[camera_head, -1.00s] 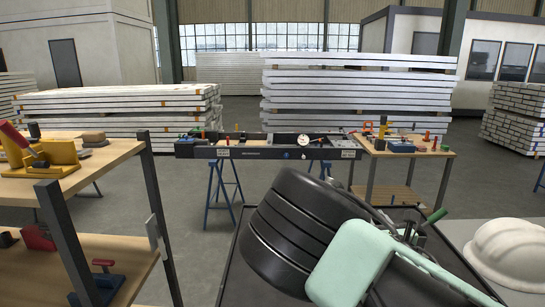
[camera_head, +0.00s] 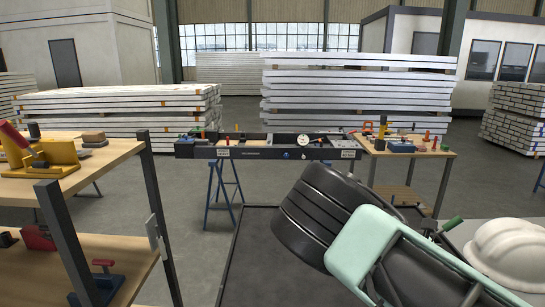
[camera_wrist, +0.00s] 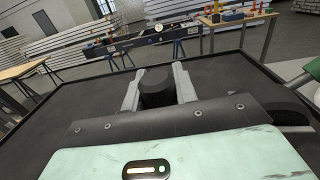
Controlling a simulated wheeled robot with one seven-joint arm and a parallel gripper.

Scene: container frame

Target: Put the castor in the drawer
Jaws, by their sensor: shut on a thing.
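In the wrist view my gripper (camera_wrist: 158,92) has its two grey fingers on either side of a dark, rounded piece, the castor (camera_wrist: 157,85), and is shut on it. The castor's lower part is hidden by the gripper body. It is held above a dark flat surface; the height is hard to tell. In the head view my black and mint arm links hide the gripper and the castor. I cannot make out a drawer for certain in either view.
A dark tray-like surface (camera_head: 262,262) with a raised rim lies in front. A white helmet (camera_head: 508,250) is at right. A wooden shelf (camera_head: 95,165) with clamps stands at left. A long bench (camera_head: 265,152) and a wooden table (camera_head: 425,154) are behind.

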